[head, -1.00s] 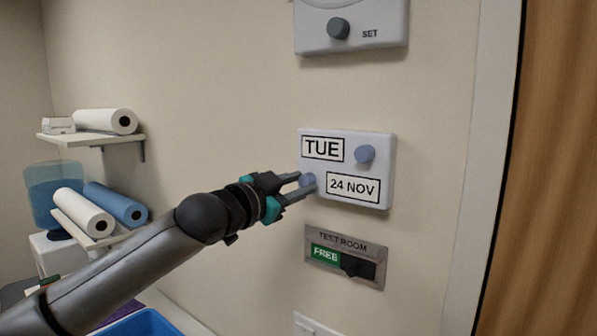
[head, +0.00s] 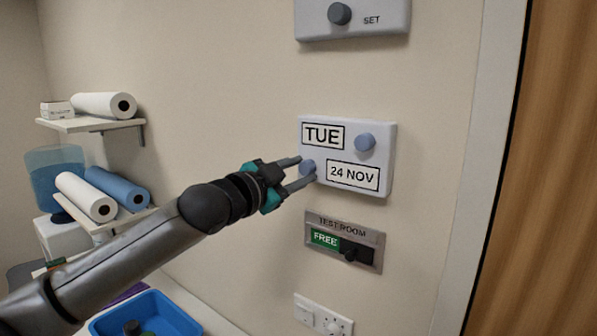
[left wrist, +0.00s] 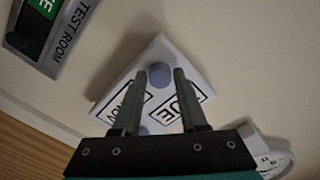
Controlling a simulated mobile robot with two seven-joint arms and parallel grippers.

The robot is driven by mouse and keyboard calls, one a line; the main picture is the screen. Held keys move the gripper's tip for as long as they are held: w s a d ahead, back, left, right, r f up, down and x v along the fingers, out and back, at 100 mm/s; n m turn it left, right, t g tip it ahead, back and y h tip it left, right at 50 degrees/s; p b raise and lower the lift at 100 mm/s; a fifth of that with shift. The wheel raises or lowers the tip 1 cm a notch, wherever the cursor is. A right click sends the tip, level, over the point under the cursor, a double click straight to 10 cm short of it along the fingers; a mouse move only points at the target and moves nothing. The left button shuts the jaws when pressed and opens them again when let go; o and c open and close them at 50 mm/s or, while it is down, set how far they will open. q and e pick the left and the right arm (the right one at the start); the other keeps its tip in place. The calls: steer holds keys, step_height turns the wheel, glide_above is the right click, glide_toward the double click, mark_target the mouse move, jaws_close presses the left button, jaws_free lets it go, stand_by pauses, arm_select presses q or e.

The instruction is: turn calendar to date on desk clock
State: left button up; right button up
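The white wall calendar (head: 347,155) reads TUE in its upper window and 24 NOV in its lower window. It has two blue-grey knobs, one at upper right (head: 365,142) and one at lower left (head: 307,167). My left gripper (head: 307,170) is at the lower-left knob, with one finger on each side. In the left wrist view this knob (left wrist: 160,75) shows between the fingertips, with a small gap on both sides. The calendar's windows are partly hidden there by the fingers. I cannot make out a desk clock showing a date. My right gripper is out of view.
A white device with a SET knob (head: 339,14) is above, cut off by the frame. Below the calendar are a TEST ROOM sign (head: 344,242) reading FREE and a socket plate (head: 323,316). Shelves with paper rolls (head: 86,196), a blue tub (head: 170,312) are left; a wooden door (head: 545,170) is right.

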arm_select(q)
steer(key=o, duration=0.3)
steer(key=shift+a, duration=0.1)
steer(key=shift+s+a+f, duration=0.1)
steer(key=shift+s+a, duration=0.25)
steer(key=shift+s, duration=0.15)
steer(key=shift+b+v, duration=2.15)
steer(key=shift+v, duration=4.8)
